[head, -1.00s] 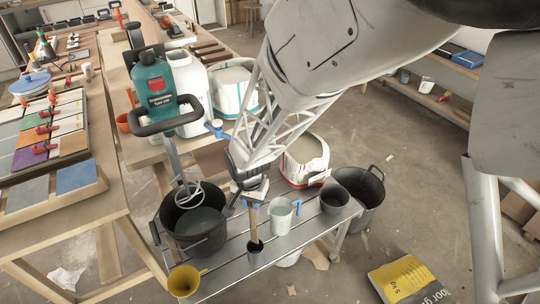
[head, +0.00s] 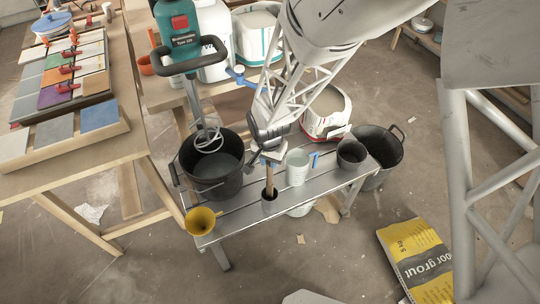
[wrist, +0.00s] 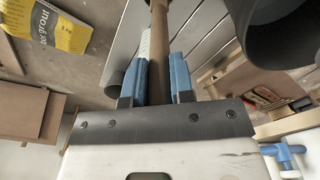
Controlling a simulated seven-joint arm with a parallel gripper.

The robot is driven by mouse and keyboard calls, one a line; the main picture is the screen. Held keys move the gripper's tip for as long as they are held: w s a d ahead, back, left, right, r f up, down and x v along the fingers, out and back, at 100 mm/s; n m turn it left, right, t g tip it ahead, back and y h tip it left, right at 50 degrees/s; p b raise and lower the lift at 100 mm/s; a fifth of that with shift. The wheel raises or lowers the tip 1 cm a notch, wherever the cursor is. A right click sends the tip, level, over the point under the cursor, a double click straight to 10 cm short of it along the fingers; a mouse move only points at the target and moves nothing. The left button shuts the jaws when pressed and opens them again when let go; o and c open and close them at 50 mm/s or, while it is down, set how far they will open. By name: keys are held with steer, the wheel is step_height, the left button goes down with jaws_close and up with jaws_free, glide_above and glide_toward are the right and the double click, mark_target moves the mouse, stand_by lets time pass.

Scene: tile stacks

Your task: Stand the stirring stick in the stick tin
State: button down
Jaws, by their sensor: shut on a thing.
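The stirring stick (head: 270,176) is brown and stands close to upright, with its lower end at the mouth of the stick tin. It also shows in the wrist view (wrist: 158,32), running between my fingers. The stick tin (head: 269,206) is a small dark grey cup on the slatted metal bench. The stick's lower end appears inside the tin's rim, but its depth is hidden. My gripper (head: 272,158) is shut on the upper part of the stick, above the tin. Its blue fingers (wrist: 160,76) lie on both sides of the stick in the wrist view.
A pale jug (head: 297,168) and a dark pot (head: 352,154) stand right of the tin on the bench (head: 238,222). A grout bag (head: 417,253) lies on the floor.

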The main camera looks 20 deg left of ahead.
steer(key=shift+f, duration=1.55)
steer(key=c, duration=0.9)
jaws_free()
steer(key=shift+s+r, duration=0.2)
steer(key=shift+r, duration=3.65)
